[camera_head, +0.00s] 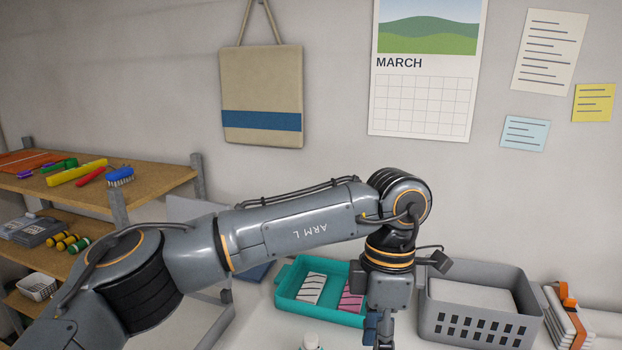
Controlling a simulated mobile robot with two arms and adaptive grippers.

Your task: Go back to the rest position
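My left arm, marked "ARM L", comes in from the left and reaches across the middle of the view. Its wrist bends down at the right of centre, and my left gripper (380,338) points down in front of the teal tray (289,303). The lower frame edge cuts off the gripper, so its fingertips are hidden. A dark blue part shows at its left side; I cannot tell whether it belongs to the gripper. My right gripper and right arm are not in view.
The teal tray holds a white and a pink striped packet. A grey basket (474,329) stands close right of my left wrist. A white bottle top (311,341) shows at the bottom. Shelves (95,188) with tools stand left. A bag and calendar hang on the wall.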

